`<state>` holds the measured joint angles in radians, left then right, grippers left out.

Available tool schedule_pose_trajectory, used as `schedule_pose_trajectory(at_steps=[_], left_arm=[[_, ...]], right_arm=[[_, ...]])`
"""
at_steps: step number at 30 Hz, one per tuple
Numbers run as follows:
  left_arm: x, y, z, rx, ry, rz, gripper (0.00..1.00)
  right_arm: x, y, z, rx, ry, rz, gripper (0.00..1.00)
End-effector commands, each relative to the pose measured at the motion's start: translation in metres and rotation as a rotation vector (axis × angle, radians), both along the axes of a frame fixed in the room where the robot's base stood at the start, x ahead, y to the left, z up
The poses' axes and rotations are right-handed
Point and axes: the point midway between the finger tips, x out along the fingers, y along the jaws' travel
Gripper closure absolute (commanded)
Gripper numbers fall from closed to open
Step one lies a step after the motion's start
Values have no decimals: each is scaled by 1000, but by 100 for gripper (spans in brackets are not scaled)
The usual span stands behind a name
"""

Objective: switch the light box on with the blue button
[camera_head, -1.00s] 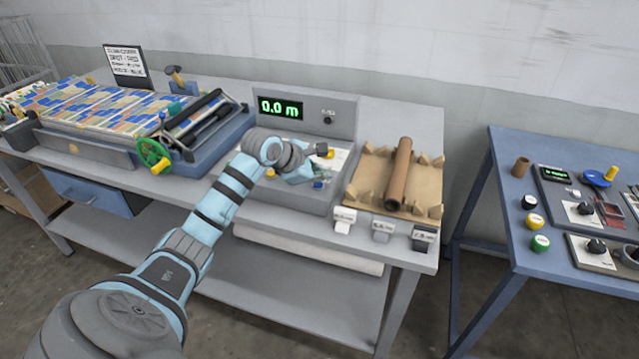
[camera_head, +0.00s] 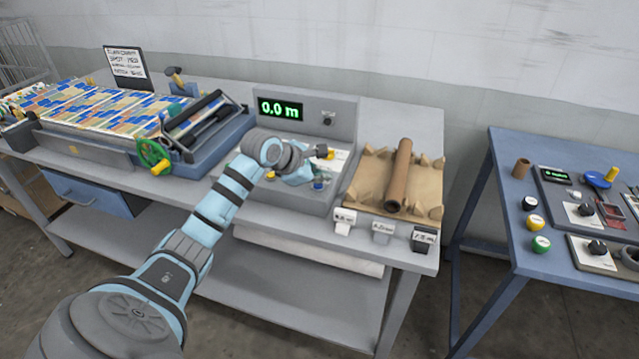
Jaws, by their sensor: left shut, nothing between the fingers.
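A grey console with a green display reading 0.0 m (camera_head: 281,109) stands on the grey bench. On its sloped face there is a small blue button (camera_head: 318,184), just below and beside my left gripper. My left gripper (camera_head: 326,168) is shut and empty, over the console's right part. My wrist hides much of the console face, and I cannot tell whether the gripper touches the button. Whether the blue button belongs to a light box is not clear from here. My right gripper is not in view.
A brown roll (camera_head: 399,172) lies on a cardboard cradle (camera_head: 366,183) right of the console. A press with a green handwheel (camera_head: 153,155) stands to the left. A blue table (camera_head: 505,220) with knobs and caps stands at the right, across a gap.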

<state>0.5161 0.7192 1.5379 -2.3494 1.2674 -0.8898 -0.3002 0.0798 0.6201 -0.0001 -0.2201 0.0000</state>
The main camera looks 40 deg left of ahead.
Motion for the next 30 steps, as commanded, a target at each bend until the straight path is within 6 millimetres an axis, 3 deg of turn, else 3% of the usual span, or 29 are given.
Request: schedule_pose_trajectory(at_steps=[8, 21, 30], left_arm=[[0, 0, 3, -1, -1, -1, 100], [0, 0, 63, 0, -1, 0, 100], [0, 0, 61, 0, -1, 0, 100]], right_arm=[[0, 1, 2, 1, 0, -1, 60], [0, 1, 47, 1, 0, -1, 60], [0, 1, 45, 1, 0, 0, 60]])
